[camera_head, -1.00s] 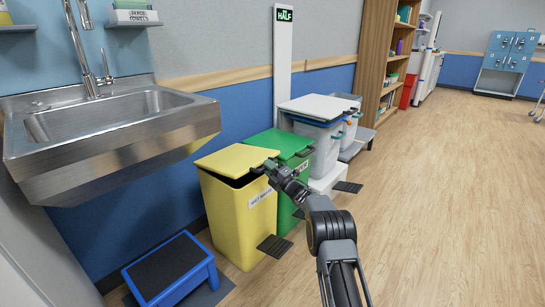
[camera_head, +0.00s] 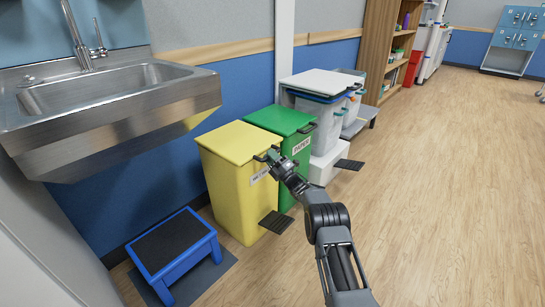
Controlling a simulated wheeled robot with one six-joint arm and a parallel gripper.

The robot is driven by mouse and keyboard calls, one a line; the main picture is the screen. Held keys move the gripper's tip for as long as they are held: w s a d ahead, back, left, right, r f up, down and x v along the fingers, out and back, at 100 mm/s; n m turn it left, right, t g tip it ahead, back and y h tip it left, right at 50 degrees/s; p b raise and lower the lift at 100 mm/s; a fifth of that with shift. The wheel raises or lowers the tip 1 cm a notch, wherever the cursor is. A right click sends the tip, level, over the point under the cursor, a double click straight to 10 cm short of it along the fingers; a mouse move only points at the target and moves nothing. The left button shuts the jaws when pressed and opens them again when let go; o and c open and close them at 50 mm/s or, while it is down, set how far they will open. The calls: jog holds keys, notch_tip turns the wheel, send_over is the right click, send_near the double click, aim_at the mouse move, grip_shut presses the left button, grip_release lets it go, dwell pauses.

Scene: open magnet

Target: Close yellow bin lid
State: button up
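The yellow bin (camera_head: 228,195) stands on the floor below the right end of the sink. Its yellow lid (camera_head: 238,143) lies flat over the bin's top, with no dark gap showing along the front edge. My gripper (camera_head: 268,156) is at the lid's front right corner, by the dark handle there, and seems to touch it. The fingers are small and dark against the handle, so I cannot tell whether they are open or shut. My gripper and arm hide part of the bin's front right edge and label.
A green bin (camera_head: 284,120) with its lid down stands close on the right. A white bin (camera_head: 325,82) stands beyond it. A dark pedal (camera_head: 276,222) sticks out at the yellow bin's foot. A blue step stool (camera_head: 172,250) is at front left. The floor to the right is clear.

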jog(key=shift+o, duration=1.4)
jog(key=shift+a+f, duration=0.15)
jog(key=shift+a, duration=0.1)
jog(key=shift+o, duration=0.5)
jog(key=shift+d, duration=0.3)
jog(key=shift+d, duration=0.1)
jog(key=p+v, duration=0.4)
jog(key=v, duration=0.9)
jog(key=shift+s+f, duration=0.25)
jog(key=shift+s, duration=0.05)
